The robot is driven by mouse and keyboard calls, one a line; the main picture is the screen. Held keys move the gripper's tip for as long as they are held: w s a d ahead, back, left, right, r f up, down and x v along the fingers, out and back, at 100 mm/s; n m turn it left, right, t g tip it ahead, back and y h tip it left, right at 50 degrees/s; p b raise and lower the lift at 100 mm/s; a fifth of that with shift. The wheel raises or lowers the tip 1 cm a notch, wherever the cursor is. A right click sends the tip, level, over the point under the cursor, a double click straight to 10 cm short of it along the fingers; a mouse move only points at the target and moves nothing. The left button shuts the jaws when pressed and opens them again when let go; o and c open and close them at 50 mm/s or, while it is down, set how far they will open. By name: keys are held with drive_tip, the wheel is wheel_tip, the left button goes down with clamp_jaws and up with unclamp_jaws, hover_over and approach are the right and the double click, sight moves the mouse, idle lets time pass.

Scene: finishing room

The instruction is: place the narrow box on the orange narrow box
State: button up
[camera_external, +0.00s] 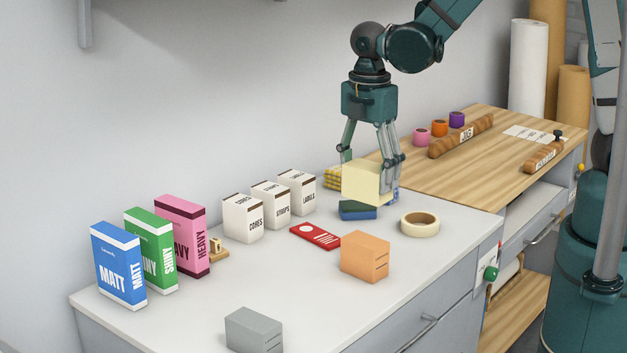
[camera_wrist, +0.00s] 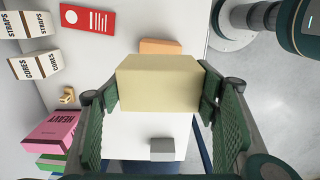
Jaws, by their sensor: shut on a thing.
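A pale yellow box (camera_external: 362,184), seemingly the narrow box, is held between the fingers of my gripper (camera_external: 370,178), which is shut on it. It hangs above the white counter, over a blue and green block. In the wrist view the pale box (camera_wrist: 160,82) fills the middle, with a green finger pad on each side. The orange narrow box (camera_external: 366,258) stands on the counter, nearer the camera than my gripper, with its top bare. In the wrist view only a strip of the orange box (camera_wrist: 160,46) shows past the held box.
A tape roll (camera_external: 420,224) is right of the held box; a red card (camera_external: 315,236) lies left of the orange box. A grey box (camera_external: 254,331) stands at the front. White cartons (camera_external: 243,219) and tall blue, green and pink boxes (camera_external: 182,235) line the wall side.

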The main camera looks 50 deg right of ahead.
sight(367, 200)
drive_tip(key=shift+f, duration=0.1)
drive_tip(key=shift+f, duration=2.8)
drive_tip(key=shift+f, duration=0.15)
drive_tip(key=shift+f, duration=1.95)
drive_tip(key=shift+f+b, duration=0.15)
drive_tip(key=shift+b, duration=0.15)
drive_tip(key=o, duration=0.6)
drive_tip(key=shift+c, duration=0.2)
drive_tip(key=o, duration=0.4)
drive_tip(key=shift+r, duration=0.25)
